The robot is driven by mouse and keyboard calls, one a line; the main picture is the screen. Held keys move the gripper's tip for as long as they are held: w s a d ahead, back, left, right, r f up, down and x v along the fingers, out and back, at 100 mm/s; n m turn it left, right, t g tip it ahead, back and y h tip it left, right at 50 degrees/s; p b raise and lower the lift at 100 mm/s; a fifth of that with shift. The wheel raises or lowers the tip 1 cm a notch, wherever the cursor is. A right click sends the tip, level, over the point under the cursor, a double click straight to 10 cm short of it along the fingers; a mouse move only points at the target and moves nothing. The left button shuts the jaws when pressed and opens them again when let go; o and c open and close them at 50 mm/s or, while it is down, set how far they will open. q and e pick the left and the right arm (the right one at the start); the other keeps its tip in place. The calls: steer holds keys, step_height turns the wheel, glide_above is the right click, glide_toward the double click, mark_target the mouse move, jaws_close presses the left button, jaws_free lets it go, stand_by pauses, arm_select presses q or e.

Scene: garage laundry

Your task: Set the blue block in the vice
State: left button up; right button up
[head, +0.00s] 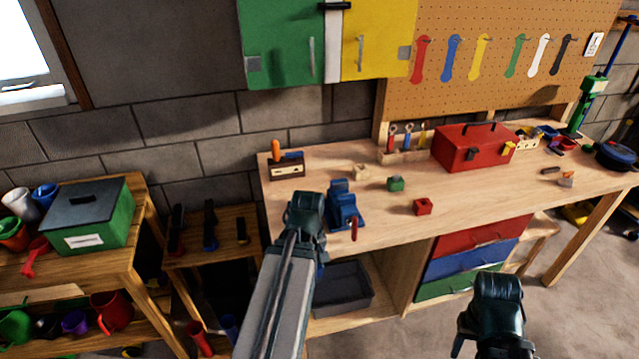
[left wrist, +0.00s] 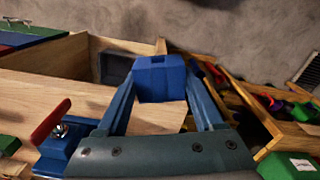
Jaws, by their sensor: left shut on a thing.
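The blue block (left wrist: 160,78) is between the two fingers of my left gripper (left wrist: 162,92) in the left wrist view, held near the workbench's front edge. In the head view my left gripper (head: 308,215) is just left of the vice, and its own wrist hides the fingertips and most of the block. The blue vice (head: 343,208) stands on the bench near the front edge, with a red handle; part of it shows in the left wrist view (left wrist: 58,158). My right gripper (head: 495,305) is low at the front right, away from the bench top, its fingers mostly hidden.
On the wooden bench (head: 480,190) a green block (head: 396,184) and a red block (head: 423,207) lie right of the vice. A red toolbox (head: 470,150) stands farther back. A grey bin (head: 343,288) sits on the shelf below. A green box (head: 90,220) stands on the left table.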

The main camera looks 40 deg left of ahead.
arm_select(q)
steer(key=w+a+f+y+b, duration=0.1)
steer(key=a, duration=0.1)
steer(key=w+a+n+y+b, duration=0.1)
steer(key=w+a, duration=0.1)
steer(key=a, duration=0.1)
steer(key=w+a+f+t+y+b, duration=0.1)
steer(key=w+a+y+b, duration=0.1)
steer(key=a, duration=0.1)
steer(key=shift+w+a+f, duration=0.2)
steer(key=shift+w+f, duration=0.05)
steer(key=shift+f, duration=0.05)
steer(key=w+a+y, duration=0.1)
steer(key=w+a+r+t+y+b, duration=0.1)
steer(key=w, duration=0.1)
steer(key=w+a+r+y, duration=0.1)
steer(key=w+y, duration=0.1)
steer(key=shift+r+b, duration=0.2)
steer(key=shift+b, duration=0.2)
steer(key=w+d+r+m+t+y+b, duration=0.2)
steer(key=w+r+t+y, duration=0.1)
steer(key=w, duration=0.5)
steer(key=w+d+r+m+t+y+b, duration=0.2)
steer(key=w+d+r+t+b, duration=0.1)
steer(key=w+r+t, duration=0.3)
step_height(320, 180, up, 2)
steer(key=w, duration=0.2)
steer(key=shift+w+t+y, duration=0.3)
steer(key=shift+y, duration=0.1)
steer(key=shift+d+r, duration=0.1)
